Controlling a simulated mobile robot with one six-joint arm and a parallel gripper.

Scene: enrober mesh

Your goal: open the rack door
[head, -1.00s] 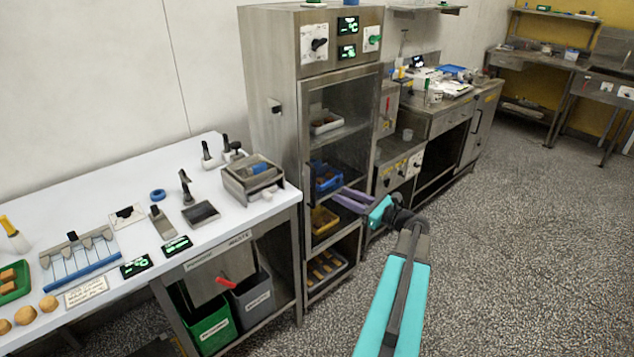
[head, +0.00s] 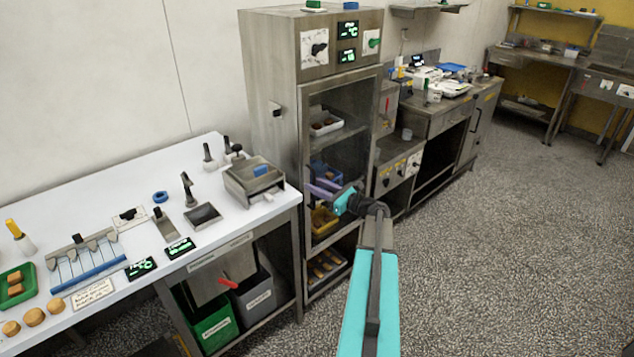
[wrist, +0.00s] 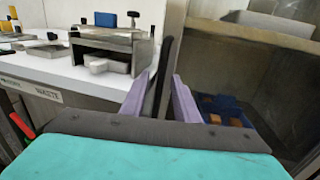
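The rack (head: 262,60) is a tall steel cabinet in the middle of the head view. Its door (head: 348,98) has a see-through panel and looks closed, with trays visible behind it. My gripper (head: 312,188) is at the door's left side, about mid-height. In the wrist view a dark upright bar (wrist: 166,62), which looks like the door handle, stands between the two purple fingers of my gripper (wrist: 163,90). The fingers are apart, one on each side of the bar, with a narrow gap visible; contact is not clear. In the head view my gripper hides part of the door.
A white-topped bench (head: 110,215) with tools and a steel box (head: 252,180) adjoins the rack on the left. Green (head: 212,325) and grey (head: 255,298) bins stand under it. A steel counter (head: 445,120) is on the right. The speckled floor (head: 500,250) is open.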

